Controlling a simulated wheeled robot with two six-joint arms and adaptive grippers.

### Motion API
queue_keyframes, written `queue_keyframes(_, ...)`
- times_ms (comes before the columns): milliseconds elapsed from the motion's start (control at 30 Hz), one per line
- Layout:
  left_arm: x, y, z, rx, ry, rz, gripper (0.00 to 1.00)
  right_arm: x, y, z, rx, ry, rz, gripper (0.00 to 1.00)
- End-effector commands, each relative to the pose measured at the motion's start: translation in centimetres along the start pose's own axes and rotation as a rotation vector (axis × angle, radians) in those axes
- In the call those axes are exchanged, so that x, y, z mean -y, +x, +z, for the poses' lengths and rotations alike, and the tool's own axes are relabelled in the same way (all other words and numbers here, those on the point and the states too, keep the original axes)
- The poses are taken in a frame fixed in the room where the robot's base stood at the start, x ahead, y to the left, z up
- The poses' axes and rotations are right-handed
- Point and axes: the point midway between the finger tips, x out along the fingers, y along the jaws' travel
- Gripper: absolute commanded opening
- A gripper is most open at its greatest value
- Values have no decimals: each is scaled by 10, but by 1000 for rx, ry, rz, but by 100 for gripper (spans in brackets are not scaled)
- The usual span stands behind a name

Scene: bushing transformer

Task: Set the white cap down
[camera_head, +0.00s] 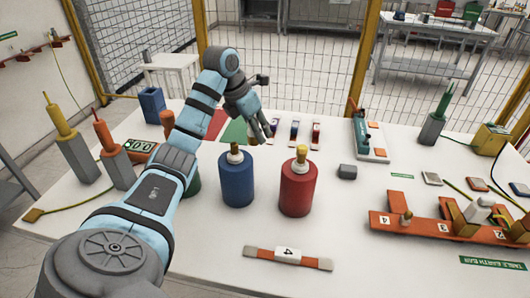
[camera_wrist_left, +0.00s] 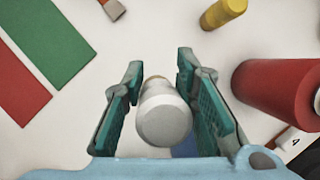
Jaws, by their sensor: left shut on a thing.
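The white cap (camera_wrist_left: 165,115) is a short white cylinder with a tan far end, seen in the left wrist view. My left gripper (camera_wrist_left: 160,90) is shut on it, with one green-padded finger on each side. In the head view my left gripper (camera_head: 264,130) hangs over the table beside the green mat (camera_head: 236,132). I cannot make out the cap there. A blue part shows below the cap in the wrist view. My right gripper is not in view.
A blue bushing (camera_head: 237,182) and a red bushing (camera_head: 297,188) stand on the white table (camera_head: 220,235) in front of the gripper. A red mat (camera_head: 216,124) lies beside the green one. Small colored parts (camera_head: 295,131) stand to the right. An orange rack (camera_head: 420,226) is at far right.

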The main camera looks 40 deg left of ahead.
Motion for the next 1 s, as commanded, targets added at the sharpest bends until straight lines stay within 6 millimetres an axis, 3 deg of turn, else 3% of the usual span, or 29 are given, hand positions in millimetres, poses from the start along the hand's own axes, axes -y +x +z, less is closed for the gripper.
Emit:
queue_keyframes(100, 0, 31, -6, -3, 1, -3, 0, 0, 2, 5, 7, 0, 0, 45)
queue_keyframes(433, -2, 81, -23, -5, 1, -4, 0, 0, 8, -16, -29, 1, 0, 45)
queue_keyframes(767, -3, 85, -24, -1, 2, -3, 0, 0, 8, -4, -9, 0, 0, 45)
queue_keyframes(800, -3, 86, -25, -2, 2, -3, 28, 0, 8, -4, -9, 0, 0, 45)
queue_keyframes(900, -3, 86, -24, -2, 2, -3, 44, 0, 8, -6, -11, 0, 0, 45)
queue_keyframes(1000, -3, 86, -24, -2, 2, -3, 47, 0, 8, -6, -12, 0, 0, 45)
